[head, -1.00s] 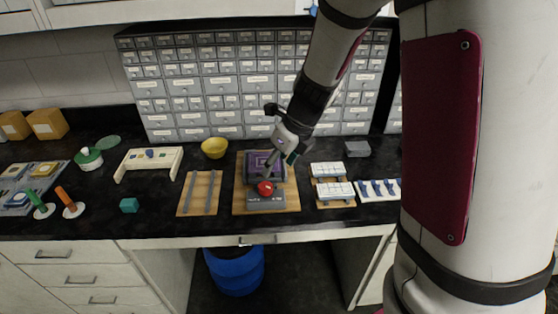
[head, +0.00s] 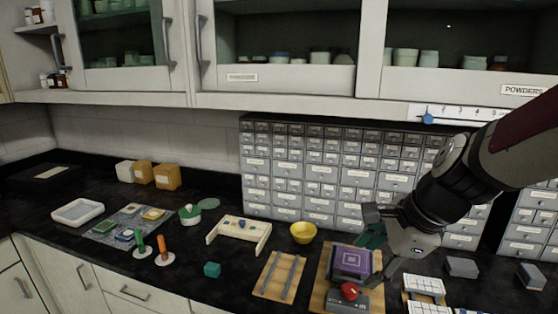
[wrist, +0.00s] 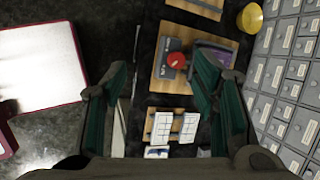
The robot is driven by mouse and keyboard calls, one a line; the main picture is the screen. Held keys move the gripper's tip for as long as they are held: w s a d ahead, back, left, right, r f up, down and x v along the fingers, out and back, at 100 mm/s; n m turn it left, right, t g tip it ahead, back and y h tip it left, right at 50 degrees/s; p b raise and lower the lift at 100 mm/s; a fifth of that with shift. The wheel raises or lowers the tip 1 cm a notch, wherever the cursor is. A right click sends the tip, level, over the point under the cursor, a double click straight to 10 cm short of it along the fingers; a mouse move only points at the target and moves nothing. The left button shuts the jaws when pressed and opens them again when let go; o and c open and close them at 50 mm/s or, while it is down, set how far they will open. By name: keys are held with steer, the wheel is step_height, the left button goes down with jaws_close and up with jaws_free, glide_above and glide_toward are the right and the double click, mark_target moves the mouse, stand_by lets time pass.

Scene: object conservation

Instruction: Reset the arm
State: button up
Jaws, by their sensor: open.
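My gripper (head: 374,240) is open and empty in the head view. It is raised above the counter, behind and to the right of a purple block (head: 350,263). In the wrist view its two green-lined fingers (wrist: 160,70) are spread wide with nothing between their pads. The purple block sits on a wooden board, with a red round object (head: 349,291) in front of it on a grey base. The red object also shows in the wrist view (wrist: 176,60), beyond the fingertips.
White gridded trays (head: 424,286) lie right of the board. A yellow bowl (head: 303,232), a railed wooden board (head: 279,275) and a white rack (head: 239,233) stand to the left. Grey drawers (head: 315,170) line the back, below wall cabinets (head: 285,96).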

steer(key=s+d+r+n+h, duration=0.1)
steer(key=s+r+n, duration=0.2)
steer(key=s+n, duration=0.4)
steer(key=s+r+n+t+h, duration=0.1)
steer(key=s+r+n, duration=0.3)
steer(key=s+n, duration=0.4)
steer(key=n+h, duration=0.1)
steer(key=n, duration=0.3)
steer(key=shift+s+d, duration=0.3)
steer(key=shift+d, duration=0.05)
steer(key=shift+d, duration=0.1)
